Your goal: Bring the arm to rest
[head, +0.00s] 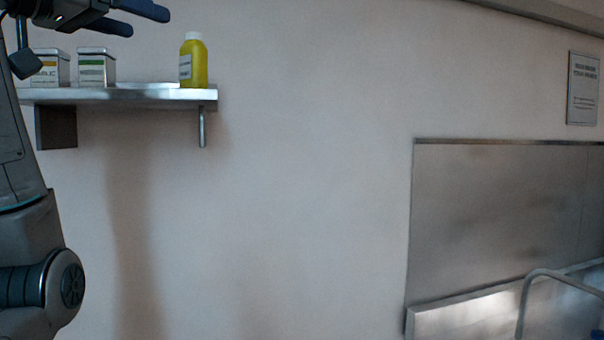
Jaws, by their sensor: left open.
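My left arm comes up along the left edge of the head view. Its gripper (140,18) is at the top left, above the shelf, with its two dark fingers pointing right. The fingers are apart and nothing shows between them. The gripper is over the tins and to the left of the yellow bottle (194,64), not touching it. My right gripper is not in view.
A steel panel (500,220) and a curved metal rail (524,300) stand at right. The wall between is bare.

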